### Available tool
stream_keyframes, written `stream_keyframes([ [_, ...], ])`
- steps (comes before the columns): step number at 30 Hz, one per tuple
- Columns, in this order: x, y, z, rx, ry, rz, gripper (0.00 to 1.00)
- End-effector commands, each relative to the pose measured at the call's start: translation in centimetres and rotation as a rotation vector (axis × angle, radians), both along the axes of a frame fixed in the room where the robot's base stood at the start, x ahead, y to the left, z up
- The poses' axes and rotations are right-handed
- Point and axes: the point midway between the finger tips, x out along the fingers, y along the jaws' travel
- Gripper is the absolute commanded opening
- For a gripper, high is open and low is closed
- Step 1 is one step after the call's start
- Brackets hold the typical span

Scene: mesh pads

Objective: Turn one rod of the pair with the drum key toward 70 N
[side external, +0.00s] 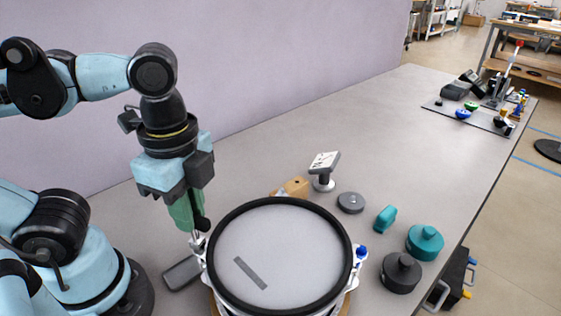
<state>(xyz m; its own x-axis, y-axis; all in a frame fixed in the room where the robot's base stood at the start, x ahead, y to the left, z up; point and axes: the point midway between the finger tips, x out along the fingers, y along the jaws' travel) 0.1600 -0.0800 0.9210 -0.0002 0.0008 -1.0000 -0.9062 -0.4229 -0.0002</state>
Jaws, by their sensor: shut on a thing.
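The mesh pad (310,246) is a round, light grey drum head with a black rim, standing at the front of the table. A dark grey strip (250,272) lies on its mesh. My gripper (197,226) points down at the pad's left edge, shut on what looks like the drum key (197,239). The key's lower end is at the metal lug beside the rim; whether it sits on a rod is too small to tell. A blue-topped fitting (361,251) shows at the right rim. The small display (324,161) stands behind the pad, its reading not legible.
A grey puck (351,204), a teal block (386,218), a teal lidded cylinder (425,242) and a dark cylinder (401,272) stand right of the pad. A wooden block (292,188) is behind it. A flat grey box (182,273) lies left. The table's middle is clear.

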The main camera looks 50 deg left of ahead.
Motion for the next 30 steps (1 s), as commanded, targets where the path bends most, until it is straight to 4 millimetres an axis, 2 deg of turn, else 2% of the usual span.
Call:
stream_keyframes([
  [30,0.00,-0.05,0.01,-0.002,-0.001,1.328,0.00],
])
